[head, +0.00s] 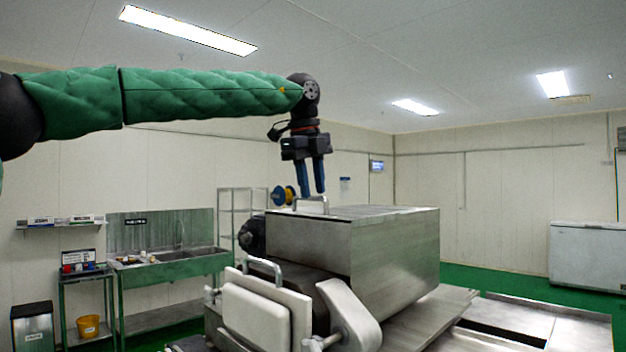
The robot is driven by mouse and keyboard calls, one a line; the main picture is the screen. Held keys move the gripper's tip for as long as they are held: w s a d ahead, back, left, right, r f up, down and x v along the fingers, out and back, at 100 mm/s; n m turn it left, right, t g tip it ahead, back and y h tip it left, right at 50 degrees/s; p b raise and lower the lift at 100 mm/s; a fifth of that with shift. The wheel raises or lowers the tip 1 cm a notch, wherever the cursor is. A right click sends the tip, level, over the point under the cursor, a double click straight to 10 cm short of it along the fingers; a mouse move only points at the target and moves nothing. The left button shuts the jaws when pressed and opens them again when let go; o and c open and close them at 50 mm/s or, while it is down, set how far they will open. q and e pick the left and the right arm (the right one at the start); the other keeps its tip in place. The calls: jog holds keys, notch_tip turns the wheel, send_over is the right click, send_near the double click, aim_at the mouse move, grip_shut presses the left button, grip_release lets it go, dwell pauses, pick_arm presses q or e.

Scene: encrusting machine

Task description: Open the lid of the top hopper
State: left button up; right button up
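The top hopper (395,258) is a steel box on the encrusting machine, in the middle of the head view. Its flat lid (365,212) lies closed on top. A small metal handle (311,199) stands up at the lid's left end. My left gripper (312,192) points straight down just above this handle. Its two blue fingers are a little apart with nothing seen between them. The fingertips are close to the handle's top bar; I cannot tell if they touch it. My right gripper is not in view.
A white panel with a metal handle (263,268) is on the machine's front, below the hopper. A sink bench (170,270) stands by the back wall at left. A white chest freezer (590,255) stands at right. The space above the lid is clear.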

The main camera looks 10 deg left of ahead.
pick_arm(q)
jog(key=shift+s+a+f, duration=0.1)
jog(key=shift+s+f, duration=0.15)
jog(key=shift+f, duration=0.15)
jog(key=shift+w, duration=0.15)
jog(key=c, duration=0.3)
grip_shut()
